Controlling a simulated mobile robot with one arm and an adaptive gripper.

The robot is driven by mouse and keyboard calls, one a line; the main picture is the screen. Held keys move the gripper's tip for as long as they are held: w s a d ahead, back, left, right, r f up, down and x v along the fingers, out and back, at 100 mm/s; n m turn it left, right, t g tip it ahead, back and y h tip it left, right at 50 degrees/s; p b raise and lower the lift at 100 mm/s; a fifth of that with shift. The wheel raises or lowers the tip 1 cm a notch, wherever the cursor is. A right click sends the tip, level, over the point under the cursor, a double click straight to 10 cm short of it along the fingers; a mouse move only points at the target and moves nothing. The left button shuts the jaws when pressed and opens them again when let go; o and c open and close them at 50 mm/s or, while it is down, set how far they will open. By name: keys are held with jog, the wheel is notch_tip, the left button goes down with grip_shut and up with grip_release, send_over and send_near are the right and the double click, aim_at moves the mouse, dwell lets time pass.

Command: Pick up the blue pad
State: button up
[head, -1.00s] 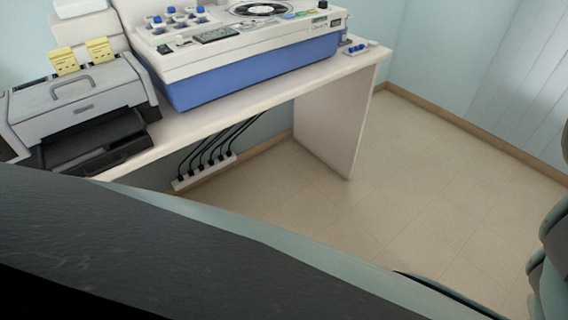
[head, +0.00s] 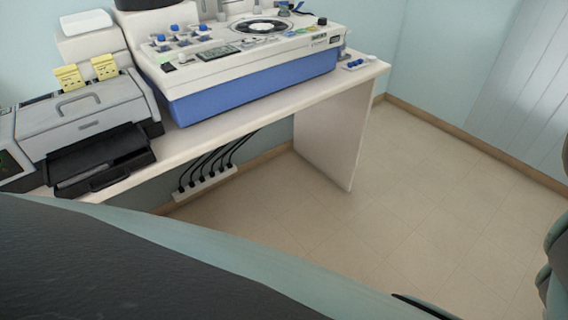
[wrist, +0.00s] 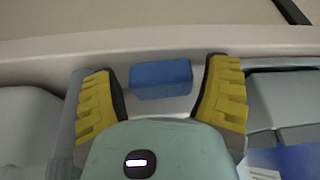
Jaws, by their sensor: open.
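The blue pad (wrist: 161,79) is a small plain blue block in the wrist view, lying on a pale surface. My gripper (wrist: 160,70) is open, with one yellow ribbed finger on each side of the pad. A gap shows between the pad and each finger, wider on the left. The near part of the pad's surroundings is hidden by the gripper's palm. I do not make out the pad or my gripper in the head view.
A white desk (head: 330,97) holds a blue-and-white machine (head: 250,85) and a grey printer-like device (head: 88,120). Small blue-and-white items (head: 355,64) lie at its right end. A power strip (head: 207,184) with cables is below. The floor (head: 420,200) at right is clear.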

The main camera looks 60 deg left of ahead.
jog(key=shift+o, duration=0.2)
jog(key=c, duration=0.5)
jog(key=shift+r, duration=0.1)
jog(key=shift+w+r+b, duration=0.1)
jog(key=shift+r+b, duration=1.2)
jog(key=shift+r, duration=3.6)
jog(key=shift+o, duration=0.8)
grip_shut()
